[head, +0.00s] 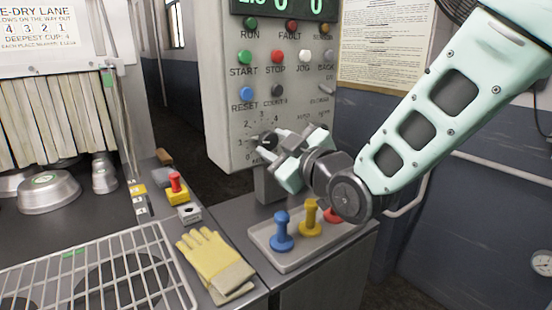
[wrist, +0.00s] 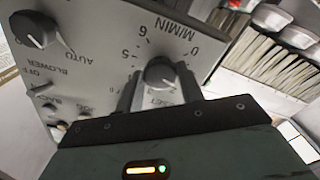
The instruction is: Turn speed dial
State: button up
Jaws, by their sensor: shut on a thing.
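The speed dial (head: 267,140) is a dark round knob low on the grey control panel (head: 228,165), with a numbered scale around it. In the wrist view the dial (wrist: 160,73) sits between my fingers, below the M/MIN lettering. My gripper (head: 276,143) reaches the panel from the right and is shut on the dial, one finger on each side. The fingers hide part of the scale, and I cannot tell exactly which number the dial points to.
Push buttons such as the green START button (head: 245,57) sit above the dial. A blower knob (wrist: 34,29) is beside it. Below, a tray (head: 285,262) holds blue, yellow and red pegs. Yellow gloves (head: 214,262) lie next to a wire rack (head: 95,270).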

jog(key=shift+n+b, duration=0.8)
jog(key=shift+n, duration=0.3)
jog(key=o, duration=1)
